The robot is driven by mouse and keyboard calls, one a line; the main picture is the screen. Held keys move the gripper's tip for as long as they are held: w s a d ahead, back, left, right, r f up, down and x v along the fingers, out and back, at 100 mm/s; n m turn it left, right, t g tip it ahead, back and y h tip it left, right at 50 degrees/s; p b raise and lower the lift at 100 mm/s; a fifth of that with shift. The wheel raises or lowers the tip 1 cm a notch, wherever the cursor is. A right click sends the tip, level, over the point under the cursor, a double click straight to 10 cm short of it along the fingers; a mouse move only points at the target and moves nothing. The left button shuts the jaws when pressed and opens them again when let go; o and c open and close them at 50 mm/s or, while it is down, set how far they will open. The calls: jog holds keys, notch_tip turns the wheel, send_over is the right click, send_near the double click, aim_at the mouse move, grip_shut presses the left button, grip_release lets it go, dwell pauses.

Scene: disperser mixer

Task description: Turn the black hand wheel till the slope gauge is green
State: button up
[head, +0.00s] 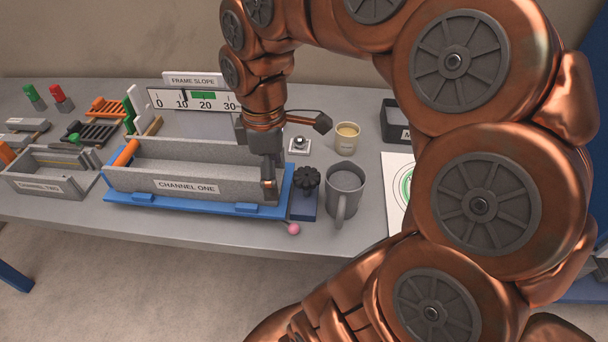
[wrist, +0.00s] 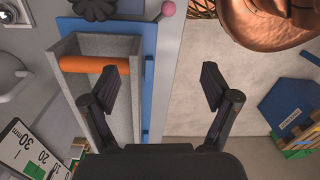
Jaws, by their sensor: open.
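The black hand wheel (head: 307,178) is a lobed knob at the right end of the blue frame (head: 190,205). Part of it shows at the top of the wrist view (wrist: 95,8). The slope gauge (head: 204,103) stands behind the trough; its dark pointer appears near 10, left of the green band. The gauge also shows at the lower left of the wrist view (wrist: 22,150). My gripper (head: 268,188) is at the right end of the channel one trough (head: 185,187), left of the wheel and apart from it. Its fingers are spread and empty in the wrist view (wrist: 164,84).
A grey mug (head: 344,190) stands close right of the wheel. A pink ball knob (head: 293,229) sticks out in front of it. A beige cup (head: 346,138) and a small switch box (head: 299,145) are behind. An orange bar (wrist: 95,64) crosses the trough.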

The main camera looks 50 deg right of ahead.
aim_at(304, 175)
jog(key=d, duration=0.3)
jog(key=d+n, duration=0.1)
jog(key=d, duration=0.2)
jog(key=d+n, duration=0.1)
jog(key=d, duration=0.2)
jog(key=shift+w+d+f+b, duration=0.1)
jog(key=shift+w+d+b, duration=0.25)
jog(key=shift+d, duration=0.05)
jog(key=shift+f+p, duration=0.6)
jog(key=shift+f, duration=3.2)
jog(key=c, duration=1.2)
